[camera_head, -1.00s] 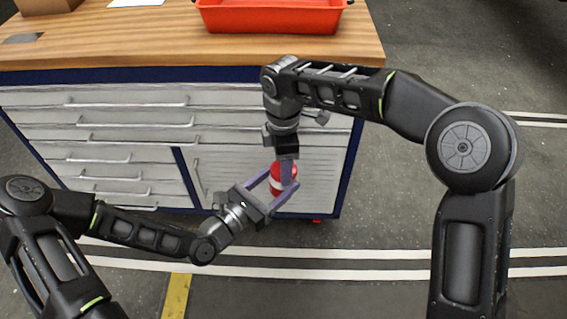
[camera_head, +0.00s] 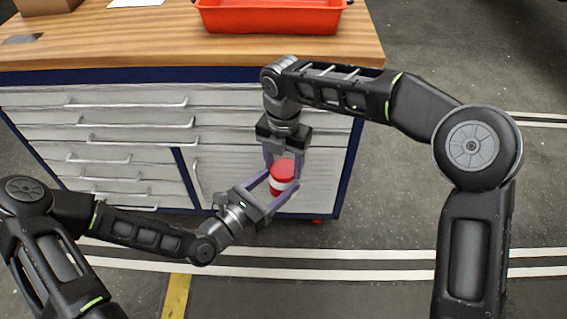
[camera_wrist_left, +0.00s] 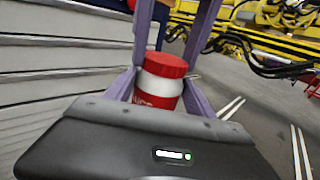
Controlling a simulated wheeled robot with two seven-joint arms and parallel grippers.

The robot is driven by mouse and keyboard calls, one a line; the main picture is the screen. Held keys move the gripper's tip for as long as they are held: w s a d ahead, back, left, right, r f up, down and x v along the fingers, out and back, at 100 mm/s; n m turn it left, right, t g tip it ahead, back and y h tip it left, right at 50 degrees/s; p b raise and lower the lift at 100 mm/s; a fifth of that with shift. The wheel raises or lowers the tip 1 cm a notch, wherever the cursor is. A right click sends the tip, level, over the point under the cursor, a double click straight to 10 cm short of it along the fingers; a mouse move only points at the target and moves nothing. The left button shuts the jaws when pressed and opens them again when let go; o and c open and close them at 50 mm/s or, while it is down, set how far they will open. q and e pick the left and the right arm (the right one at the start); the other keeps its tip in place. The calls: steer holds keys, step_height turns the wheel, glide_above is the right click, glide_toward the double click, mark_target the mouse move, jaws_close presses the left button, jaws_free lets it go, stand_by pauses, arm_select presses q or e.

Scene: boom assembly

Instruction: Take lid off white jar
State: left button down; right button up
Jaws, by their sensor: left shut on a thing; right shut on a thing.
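A white jar (camera_head: 281,186) with a red lid (camera_head: 284,169) is held up in front of the cabinet. The left wrist view shows its white body (camera_wrist_left: 158,91), a red label below, and the red lid (camera_wrist_left: 167,65) on top. My left gripper (camera_head: 283,179) is shut on the jar body from the lower left, one purple finger on each side. My right gripper (camera_head: 282,167) points down from above and is shut on the lid. The lid sits on the jar with no gap that I can see.
A wooden-topped cabinet (camera_head: 130,50) with white drawers stands behind the jar. A red tray (camera_head: 270,18) and part of a cardboard box (camera_head: 45,5) are on its top. The grey floor in front and to the right looks clear.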

steer(key=shift+r, duration=0.1)
stand_by(0.3)
steer(key=shift+r, duration=1)
steer(key=shift+r, duration=2.05)
